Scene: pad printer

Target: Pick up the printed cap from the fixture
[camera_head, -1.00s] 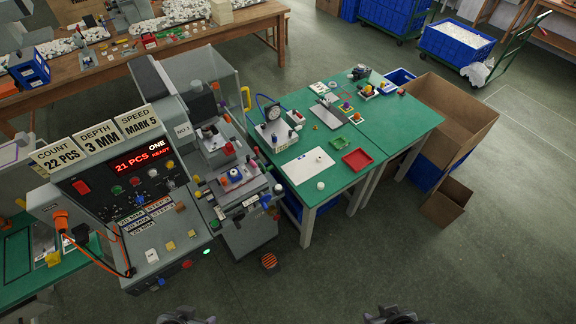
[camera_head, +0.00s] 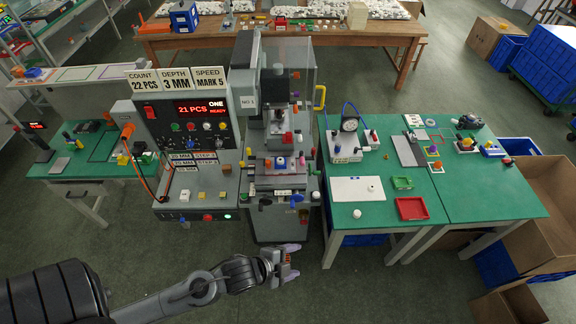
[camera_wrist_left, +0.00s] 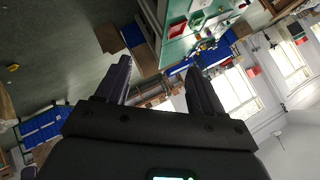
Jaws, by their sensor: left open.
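The pad printer (camera_head: 279,110) stands in the middle of the head view, with its panel reading 21 PCS READY. On its lower bed is the fixture area (camera_head: 281,178), with a small blue-and-white piece (camera_head: 281,162) between red and blue knobs. This piece may be the printed cap, but it is too small to be sure. My left gripper (camera_head: 291,262) is open and empty, in front of the machine and apart from it, over the floor. Its two dark fingers show spread in the left wrist view (camera_wrist_left: 160,85). My right gripper is not seen.
The green table (camera_head: 461,197) to the right holds a white sheet (camera_head: 350,190), a red tray (camera_head: 411,209), a green tray (camera_head: 402,183) and a dial gauge stand (camera_head: 347,146). A white cap (camera_head: 357,213) lies near its front edge. The floor before the machine is clear.

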